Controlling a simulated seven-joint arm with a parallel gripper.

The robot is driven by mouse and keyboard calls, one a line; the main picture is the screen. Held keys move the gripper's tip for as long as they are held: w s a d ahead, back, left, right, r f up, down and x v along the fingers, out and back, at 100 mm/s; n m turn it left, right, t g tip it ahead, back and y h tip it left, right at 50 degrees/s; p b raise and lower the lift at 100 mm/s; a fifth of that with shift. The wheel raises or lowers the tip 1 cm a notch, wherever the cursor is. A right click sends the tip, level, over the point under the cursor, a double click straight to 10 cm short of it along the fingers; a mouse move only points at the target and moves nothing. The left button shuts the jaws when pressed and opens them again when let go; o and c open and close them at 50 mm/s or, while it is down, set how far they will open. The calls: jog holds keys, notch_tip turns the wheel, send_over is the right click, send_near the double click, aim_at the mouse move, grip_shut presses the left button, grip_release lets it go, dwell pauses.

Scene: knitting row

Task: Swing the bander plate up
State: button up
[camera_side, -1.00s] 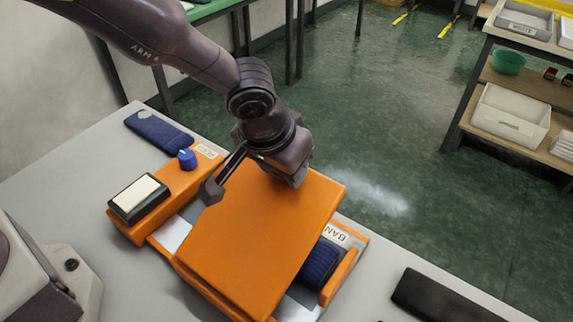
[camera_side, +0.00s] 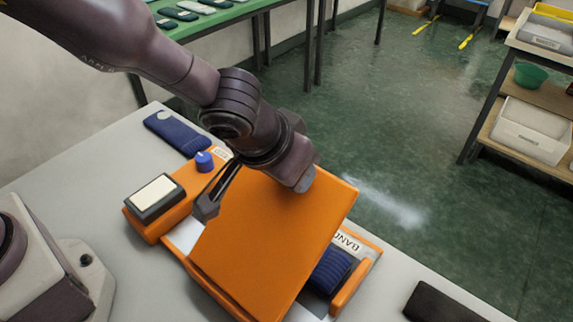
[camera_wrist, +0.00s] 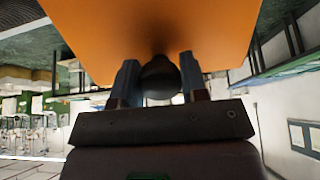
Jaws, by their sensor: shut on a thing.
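The orange bander plate (camera_side: 270,240) stands tilted above its orange base in the side view, its far edge raised toward my arm. It also fills the top of the wrist view (camera_wrist: 160,22). My gripper (camera_wrist: 160,75) is at the plate's raised edge, its two fingers on either side of a dark rounded knob (camera_wrist: 160,84) and shut on it. In the side view, the plate hides the knob and part of the fingers. The base (camera_side: 352,287) carries a partly hidden label starting "BAN". Dark blue ribbed knitting (camera_side: 330,268) shows under the plate's right side.
Left of the plate is an orange block with a blue dial (camera_side: 204,161) and a pale-topped pad (camera_side: 154,196). A dark blue piece (camera_side: 176,133) lies behind it. A black bar (camera_side: 448,303) lies front right. Behind the bench is open green floor.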

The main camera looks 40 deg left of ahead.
aim_at(271, 217)
jog(key=shift+s+r+t, duration=0.3)
jog(key=shift+s+r, duration=0.1)
jog(key=shift+s, duration=0.1)
jog(key=shift+s+r+t, duration=0.4)
jog(key=shift+s+r, duration=0.05)
jog(key=shift+s, duration=0.3)
jog(key=shift+s+r+t, duration=0.4)
jog(key=shift+s+r, duration=0.05)
jog(key=shift+s, duration=0.25)
jog(key=shift+s, duration=0.1)
jog(key=shift+s+r+t, duration=0.3)
jog(key=shift+s+t, duration=0.1)
jog(key=shift+s, duration=0.35)
jog(key=shift+s+r+t, duration=0.3)
jog(key=shift+s+t, duration=0.1)
jog(key=shift+s, duration=0.35)
